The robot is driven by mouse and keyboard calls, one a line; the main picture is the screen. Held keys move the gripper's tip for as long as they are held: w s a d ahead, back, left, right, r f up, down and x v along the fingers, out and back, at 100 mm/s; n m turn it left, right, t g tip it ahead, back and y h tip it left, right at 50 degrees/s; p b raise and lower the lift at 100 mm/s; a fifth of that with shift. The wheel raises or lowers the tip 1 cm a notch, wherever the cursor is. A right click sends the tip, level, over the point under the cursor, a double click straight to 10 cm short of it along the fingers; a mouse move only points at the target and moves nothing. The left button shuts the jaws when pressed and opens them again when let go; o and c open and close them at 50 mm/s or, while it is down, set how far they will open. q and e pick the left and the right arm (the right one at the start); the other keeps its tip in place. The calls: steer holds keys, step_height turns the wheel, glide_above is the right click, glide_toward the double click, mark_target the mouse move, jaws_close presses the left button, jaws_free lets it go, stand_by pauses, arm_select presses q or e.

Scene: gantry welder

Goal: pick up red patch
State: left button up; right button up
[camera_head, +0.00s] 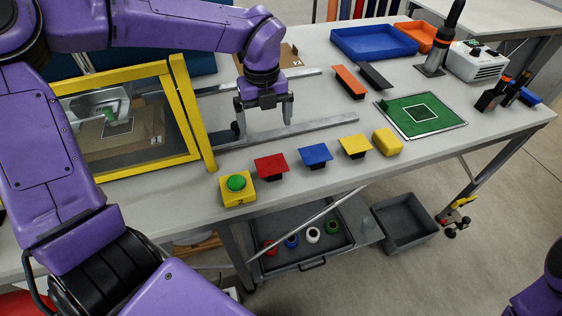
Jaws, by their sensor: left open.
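The red patch (271,165) is a flat red plate on a small dark base. It stands near the front edge of the table, left of the blue patch (315,154). My left gripper (264,121) points down above the table, behind the red patch and apart from it. Its two fingers are spread, with nothing visible between them. The gripper is near the metal rail that lies on the table. Only a part of my right arm shows at the lower right edge, and its gripper is out of view.
A yellow-framed guard (188,112) stands left of the gripper. A yellow box with a green button (236,184) is left of the red patch. A yellow patch (354,145), a yellow block (387,141) and a green mat (438,123) lie to the right. A blue tray (338,44) is behind.

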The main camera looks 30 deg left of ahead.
arm_select(q)
glide_above(269, 158)
step_height(269, 158, down, 5)
steer(key=shift+a+p, duration=0.15)
steer(key=shift+p, duration=0.3)
step_height(269, 158, down, 6)
steer(key=shift+w+p, duration=0.1)
steer(key=shift+p, duration=0.8)
steer(key=shift+f, duration=0.2)
steer(key=c, duration=0.8)
